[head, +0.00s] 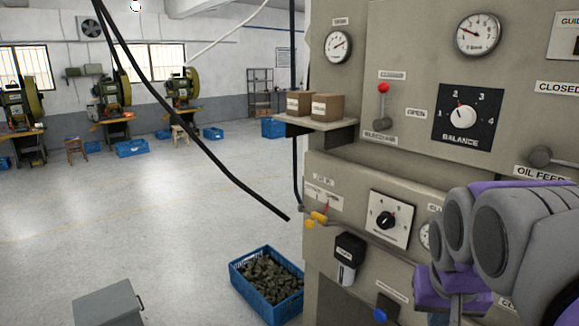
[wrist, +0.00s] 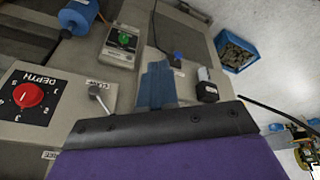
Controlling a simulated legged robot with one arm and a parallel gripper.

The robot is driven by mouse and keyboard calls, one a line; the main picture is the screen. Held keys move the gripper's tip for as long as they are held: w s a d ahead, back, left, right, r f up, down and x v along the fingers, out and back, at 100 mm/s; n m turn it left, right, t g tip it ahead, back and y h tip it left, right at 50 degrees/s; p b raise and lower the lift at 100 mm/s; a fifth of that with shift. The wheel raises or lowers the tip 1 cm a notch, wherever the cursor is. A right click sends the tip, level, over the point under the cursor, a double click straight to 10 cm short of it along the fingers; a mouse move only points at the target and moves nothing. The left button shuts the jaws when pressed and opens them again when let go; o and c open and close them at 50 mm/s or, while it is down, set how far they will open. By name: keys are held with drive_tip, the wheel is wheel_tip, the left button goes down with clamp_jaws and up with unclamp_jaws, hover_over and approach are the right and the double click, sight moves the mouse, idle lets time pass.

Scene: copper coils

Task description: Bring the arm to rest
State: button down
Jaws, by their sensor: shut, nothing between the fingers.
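My arm, purple and grey, is folded at the lower right of the head view, in front of the machine panel (head: 385,150). Its gripper cannot be made out there. In the wrist view my gripper (wrist: 157,68) shows its blue-grey fingers together beyond a dark plate and a purple body. It is shut and empty. The fingers overlap the machine panel in the picture; I cannot tell how far apart they are. A red depth knob (wrist: 28,95) and a clamp lever (wrist: 98,90) show to their left.
A blue crate (head: 265,284) of dark pieces stands on the floor beside the machine; it also shows in the wrist view (wrist: 237,50). A grey box (head: 108,305) is at lower left. Two cartons sit on a shelf (head: 315,127). The floor at left is mostly clear.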

drive_tip(key=s+a+f+n+g+b, duration=0.1)
drive_tip(key=s+a+f, duration=0.2)
drive_tip(key=s+f, duration=0.3)
drive_tip(key=s+a+f+n+g+y+b, duration=0.1)
drive_tip(key=s+a+f+g, duration=0.1)
drive_tip(key=s+f, duration=0.4)
drive_tip(key=s+a+f+n+g+b, duration=0.1)
drive_tip(key=s+a+f+g, duration=0.1)
drive_tip(key=s+a+f, duration=0.3)
drive_tip(key=s+f, duration=0.1)
drive_tip(key=s, duration=0.2)
drive_tip(key=shift+f+y, duration=0.3)
drive_tip(key=shift+d, duration=0.15)
